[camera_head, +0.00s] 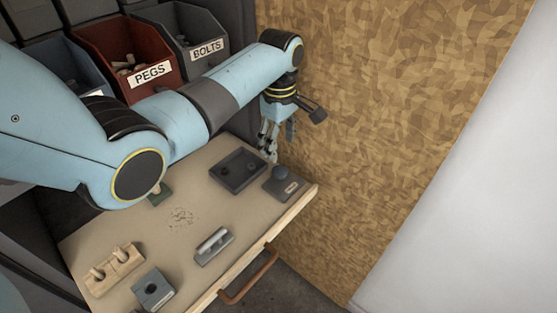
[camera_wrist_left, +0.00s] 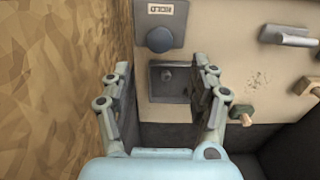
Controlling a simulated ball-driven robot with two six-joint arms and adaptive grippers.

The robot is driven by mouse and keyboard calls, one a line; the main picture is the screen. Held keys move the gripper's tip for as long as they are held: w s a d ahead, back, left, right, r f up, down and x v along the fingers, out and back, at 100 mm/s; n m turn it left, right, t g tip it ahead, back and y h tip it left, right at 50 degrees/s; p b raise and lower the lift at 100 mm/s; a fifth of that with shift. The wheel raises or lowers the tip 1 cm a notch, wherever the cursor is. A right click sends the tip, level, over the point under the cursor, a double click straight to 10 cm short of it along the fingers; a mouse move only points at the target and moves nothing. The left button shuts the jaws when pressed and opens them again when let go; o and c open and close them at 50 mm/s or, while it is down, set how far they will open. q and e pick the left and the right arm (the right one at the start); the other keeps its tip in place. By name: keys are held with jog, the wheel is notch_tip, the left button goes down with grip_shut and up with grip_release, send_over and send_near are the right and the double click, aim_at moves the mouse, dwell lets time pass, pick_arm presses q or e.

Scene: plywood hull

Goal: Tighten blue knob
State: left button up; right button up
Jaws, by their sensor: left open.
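The blue knob (camera_head: 281,171) is a round dome on a small dark plate (camera_head: 285,190) with a pale label, near the board's right corner. In the left wrist view the knob (camera_wrist_left: 160,39) is beyond the fingertips, on its grey plate (camera_wrist_left: 171,21) at the top. My right gripper is not in view.
The board (camera_head: 217,153) also carries a grey handle block (camera_head: 214,246), a peg block (camera_head: 113,271) and a block with a hole (camera_head: 153,290). Red PEGS (camera_head: 122,87) and grey BOLTS (camera_head: 186,60) bins stand behind. A patterned wooden wall (camera_head: 370,120) rises at the right.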

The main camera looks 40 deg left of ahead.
aim_at(280, 170)
pick_arm(q)
jog(key=f, duration=0.3)
jog(key=shift+s+d+f, duration=0.1)
jog(key=shift+d+f, duration=0.1)
jog(key=shift+f, duration=0.15)
jog(key=shift+f+b, duration=0.45)
jog(key=shift+f, duration=0.5)
notch_tip(280, 170, down, 3)
jog(key=shift+a+f+b, duration=0.1)
jog(key=shift+a+b, duration=0.05)
jog(key=shift+b, duration=0.2)
jog(key=c, duration=1.2)
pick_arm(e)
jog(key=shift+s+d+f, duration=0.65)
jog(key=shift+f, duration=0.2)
